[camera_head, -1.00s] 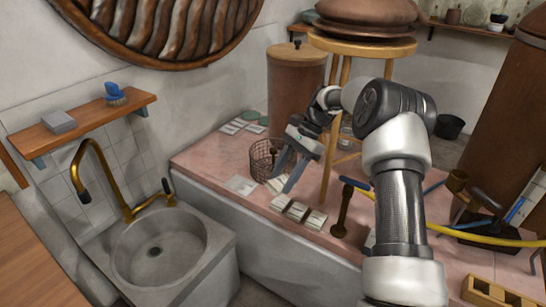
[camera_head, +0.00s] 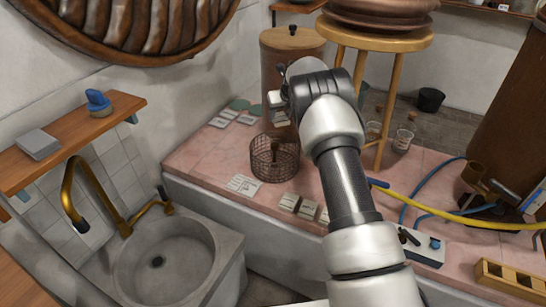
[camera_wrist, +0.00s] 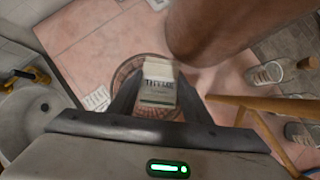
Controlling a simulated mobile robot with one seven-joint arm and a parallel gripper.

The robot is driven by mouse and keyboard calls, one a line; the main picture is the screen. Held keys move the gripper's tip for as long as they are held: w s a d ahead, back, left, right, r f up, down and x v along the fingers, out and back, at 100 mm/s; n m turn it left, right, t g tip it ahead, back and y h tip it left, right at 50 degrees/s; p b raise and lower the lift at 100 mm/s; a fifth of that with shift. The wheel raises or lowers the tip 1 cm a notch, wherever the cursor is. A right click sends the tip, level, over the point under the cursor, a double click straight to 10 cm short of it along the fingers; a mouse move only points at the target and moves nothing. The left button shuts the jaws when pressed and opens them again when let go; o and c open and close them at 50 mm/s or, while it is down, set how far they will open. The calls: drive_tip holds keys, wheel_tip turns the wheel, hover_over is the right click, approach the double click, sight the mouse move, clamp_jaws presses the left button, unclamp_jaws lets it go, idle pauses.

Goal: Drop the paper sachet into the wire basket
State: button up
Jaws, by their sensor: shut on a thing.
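The paper sachet (camera_wrist: 158,84) is a small pale packet with dark lettering. In the wrist view it sits between the two fingers of my gripper (camera_wrist: 157,100), which is shut on it. In the head view my gripper (camera_head: 277,102) is raised in front of the brown cylinder, partly hidden by my arm, with the pale sachet (camera_head: 281,118) under it. The round wire basket (camera_head: 274,160) stands on the pink tiled ledge, below the gripper in the head view. In the wrist view its rim (camera_wrist: 115,79) shows behind and around the sachet.
Several pale packets (camera_head: 289,202) lie on the ledge (camera_head: 205,160) before the basket. A brown cylinder (camera_head: 284,70) stands behind it, and a wooden stool (camera_head: 381,45) to the right. A stone sink (camera_head: 165,262) is at the left. A yellow hose (camera_head: 450,219) crosses the right side.

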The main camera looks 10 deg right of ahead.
wheel_tip(320, 180, down, 6)
drive_tip(key=b, duration=0.5)
drive_tip(key=o, duration=1.1)
drive_tip(key=shift+c, duration=0.2)
drive_tip(key=p+v, duration=0.3)
drive_tip(key=v, duration=1.4)
drive_tip(key=shift+r, duration=0.25)
drive_tip(key=shift+s, duration=0.1)
